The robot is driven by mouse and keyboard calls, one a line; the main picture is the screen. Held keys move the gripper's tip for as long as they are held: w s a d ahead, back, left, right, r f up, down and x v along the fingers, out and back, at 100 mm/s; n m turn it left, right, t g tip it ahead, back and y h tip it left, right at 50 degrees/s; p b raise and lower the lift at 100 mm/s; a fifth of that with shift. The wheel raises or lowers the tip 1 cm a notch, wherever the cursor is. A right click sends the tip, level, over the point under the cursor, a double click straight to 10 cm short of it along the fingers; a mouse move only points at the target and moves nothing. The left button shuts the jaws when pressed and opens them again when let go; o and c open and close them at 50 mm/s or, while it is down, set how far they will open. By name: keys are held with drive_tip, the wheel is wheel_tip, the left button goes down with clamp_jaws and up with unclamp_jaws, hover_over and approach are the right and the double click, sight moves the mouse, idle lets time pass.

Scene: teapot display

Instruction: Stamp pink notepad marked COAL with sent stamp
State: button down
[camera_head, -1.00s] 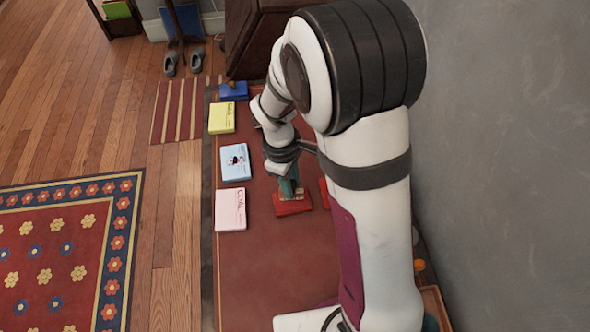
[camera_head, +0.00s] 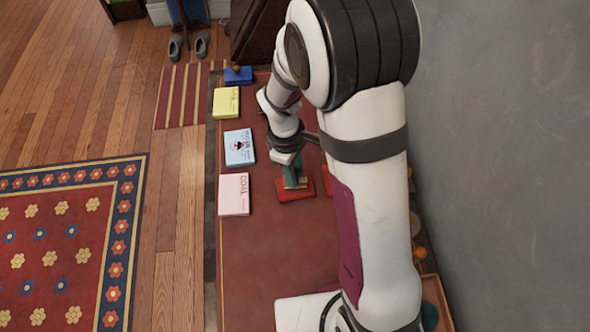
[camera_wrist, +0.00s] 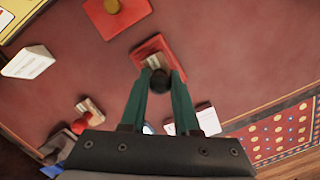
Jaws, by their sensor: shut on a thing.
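The pink notepad (camera_head: 234,204) marked COAL lies flat on the dark red table in the head view. My gripper (camera_head: 294,178), with teal fingers, is to its right and above a red ink pad (camera_head: 309,194). In the wrist view my gripper (camera_wrist: 160,84) is shut on the round black knob of a stamp (camera_wrist: 159,80). The stamp's pale base shows over the red ink pad (camera_wrist: 150,48); I cannot tell whether it touches the pad. No word on the stamp is readable.
A light blue notepad (camera_head: 239,147), a yellow one (camera_head: 226,103) and a dark blue item (camera_head: 238,76) line the table's left side. The wrist view shows another red pad (camera_wrist: 128,18) with a yellow-knobbed object, and a red-knobbed stamp (camera_wrist: 80,127). Bare table lies below the pink notepad.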

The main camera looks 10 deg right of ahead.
drive_tip(key=shift+f, duration=0.55)
idle(1.0)
drive_tip(key=shift+r, duration=0.1)
drive_tip(key=shift+r, duration=3.45)
drive_tip(key=a+f, duration=0.1)
drive_tip(key=a, duration=0.4)
drive_tip(key=a+f, duration=0.2)
drive_tip(key=a, duration=0.3)
drive_tip(key=a+f, duration=0.1)
drive_tip(key=a, duration=0.3)
drive_tip(key=shift+a+f, duration=0.3)
drive_tip(key=shift+a, duration=0.1)
drive_tip(key=shift+f, duration=0.8)
drive_tip(key=shift+f, duration=0.6)
